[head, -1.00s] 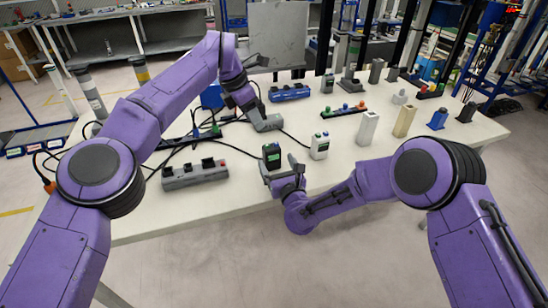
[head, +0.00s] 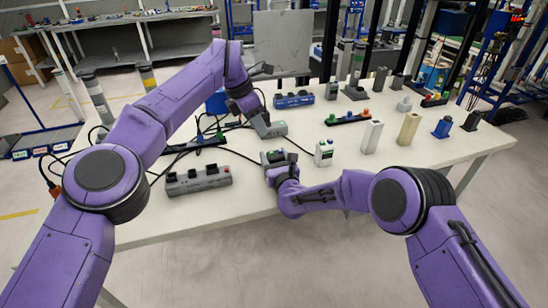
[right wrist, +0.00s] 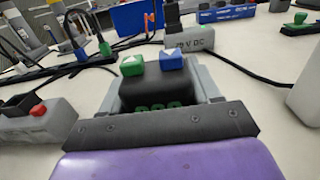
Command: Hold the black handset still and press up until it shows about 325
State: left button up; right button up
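The black handset (right wrist: 150,88) stands between the fingers of my right gripper (right wrist: 162,90) in the right wrist view. It has a green up-arrow button (right wrist: 132,66) and a blue down-arrow button (right wrist: 171,61). Its green display digits (right wrist: 158,107) are partly hidden by my gripper and cannot be read. In the head view the handset (head: 273,157) is near the table's front edge, and my right gripper (head: 281,167) is around it, apparently open. My left gripper (head: 264,128) is above and behind the handset, beside the grey DC box; its fingers are unclear.
A white handset (head: 324,152) stands to the right. A grey power strip (head: 198,180) lies left. The grey DC box (right wrist: 195,40) and black cables are behind the handset. Upright blocks (head: 371,136) stand farther right.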

pick_arm(q)
grip_shut()
dwell(1.5)
